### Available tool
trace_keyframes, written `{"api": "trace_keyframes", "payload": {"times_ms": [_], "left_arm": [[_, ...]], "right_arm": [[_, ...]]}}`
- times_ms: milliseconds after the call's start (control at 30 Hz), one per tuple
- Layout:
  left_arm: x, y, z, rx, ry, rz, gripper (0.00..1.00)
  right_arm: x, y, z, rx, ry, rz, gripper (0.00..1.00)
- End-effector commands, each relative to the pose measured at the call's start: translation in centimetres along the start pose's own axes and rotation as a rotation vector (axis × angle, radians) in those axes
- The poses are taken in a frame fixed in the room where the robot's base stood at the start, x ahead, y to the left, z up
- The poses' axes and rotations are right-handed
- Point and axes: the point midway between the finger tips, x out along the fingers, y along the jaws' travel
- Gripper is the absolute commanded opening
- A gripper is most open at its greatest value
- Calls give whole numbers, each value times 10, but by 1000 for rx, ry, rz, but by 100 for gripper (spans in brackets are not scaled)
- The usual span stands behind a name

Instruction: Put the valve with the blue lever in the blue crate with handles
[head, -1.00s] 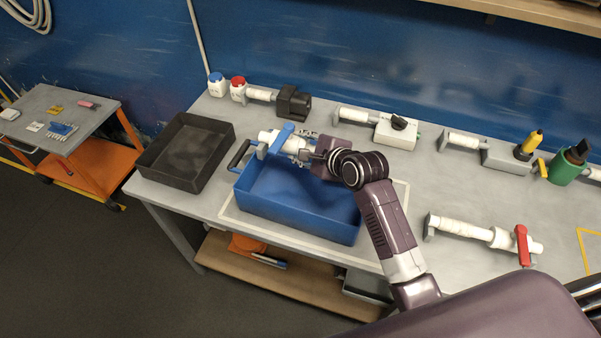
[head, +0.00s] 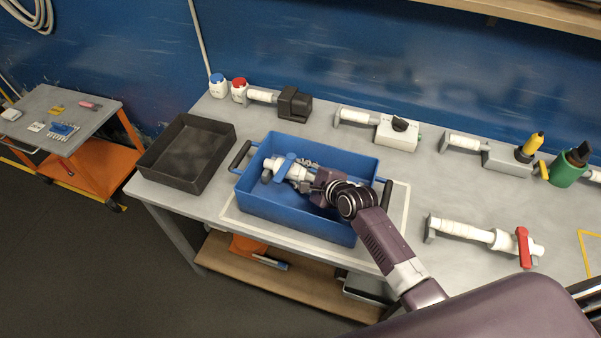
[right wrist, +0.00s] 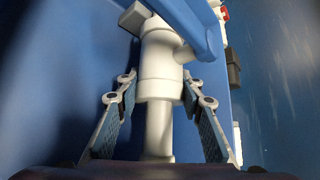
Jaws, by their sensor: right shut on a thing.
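The valve with the blue lever (head: 289,168) has a white body and is inside the outline of the blue crate with handles (head: 292,222) in the head view. My right gripper (head: 313,180) is shut on the valve's white pipe and reaches into the crate from the right. In the right wrist view the valve (right wrist: 161,70) runs between the two fingers of the gripper (right wrist: 157,100), with its blue lever at the top. I cannot tell whether the valve touches the crate floor. My left gripper is not in view.
A black tray (head: 163,178) stands left of the crate. A valve with a red lever (head: 480,234) lies on the table at the right. Several white pipe fittings, two small bottles and a green container (head: 567,168) line the back. An orange cart (head: 100,165) stands at far left.

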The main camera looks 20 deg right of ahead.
Motion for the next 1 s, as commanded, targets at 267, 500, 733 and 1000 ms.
{"api": "trace_keyframes", "payload": {"times_ms": [267,500,733,1000], "left_arm": [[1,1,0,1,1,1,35],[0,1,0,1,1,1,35],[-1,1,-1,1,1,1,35],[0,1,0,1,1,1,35]], "right_arm": [[1,1,-1,1,0,0,42],[-3,0,0,0,-1,0,42],[-33,0,0,0,0,0,42],[-84,1,0,0,0,0,42]]}}
